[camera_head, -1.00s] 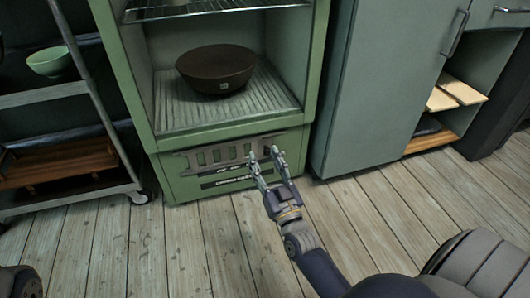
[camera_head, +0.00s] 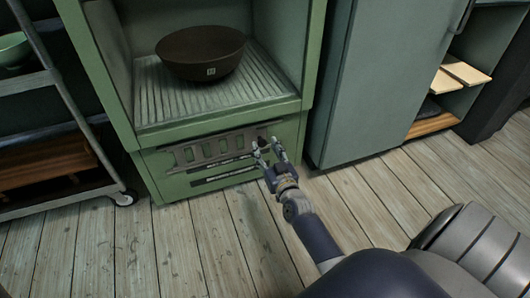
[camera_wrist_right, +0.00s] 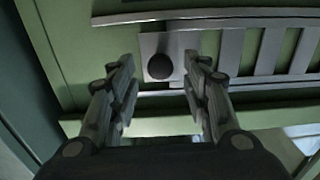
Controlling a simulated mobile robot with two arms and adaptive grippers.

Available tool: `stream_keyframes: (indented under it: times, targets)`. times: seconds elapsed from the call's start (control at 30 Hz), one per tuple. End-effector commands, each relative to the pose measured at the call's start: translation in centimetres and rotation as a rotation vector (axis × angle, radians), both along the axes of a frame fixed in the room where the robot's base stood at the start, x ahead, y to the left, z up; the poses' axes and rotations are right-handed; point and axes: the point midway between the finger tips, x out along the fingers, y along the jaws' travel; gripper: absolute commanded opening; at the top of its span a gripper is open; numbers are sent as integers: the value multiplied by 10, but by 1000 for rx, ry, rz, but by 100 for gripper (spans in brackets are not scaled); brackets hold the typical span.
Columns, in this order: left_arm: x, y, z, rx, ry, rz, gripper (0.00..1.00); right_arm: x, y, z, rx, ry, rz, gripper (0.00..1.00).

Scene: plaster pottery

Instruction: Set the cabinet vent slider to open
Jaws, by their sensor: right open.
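The vent slider (camera_head: 212,150) is a grey slotted plate low on the front of the green cabinet (camera_head: 145,160). In the right wrist view its bars (camera_wrist_right: 233,52) run off to the right, and a round dark knob (camera_wrist_right: 160,65) sits on a pale square plate at its left. My right gripper (camera_head: 269,150) is at the slider's right end in the head view. Its two fingers are apart, one on each side of the knob in the wrist view (camera_wrist_right: 160,80); I cannot tell whether they touch it. My left gripper is not in view.
A dark bowl (camera_head: 201,53) stands on the ribbed shelf above the vent. A wheeled metal rack (camera_head: 70,100) with a green bowl (camera_head: 14,50) is at left. A grey-green cabinet (camera_head: 385,80) stands at right. The wooden floor in front is clear.

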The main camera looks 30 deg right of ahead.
Motion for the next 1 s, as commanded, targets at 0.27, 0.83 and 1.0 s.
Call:
stream_keyframes:
  times: [0.27, 0.83, 1.0]
  targets:
    - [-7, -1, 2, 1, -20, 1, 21, 12, -2, 0, 1, 1, 1, 44]
    - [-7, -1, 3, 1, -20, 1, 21, 11, -7, 1, -2, 1, 0, 0]
    - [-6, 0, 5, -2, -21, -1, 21, 6, -28, 2, -5, 1, 0, 0]
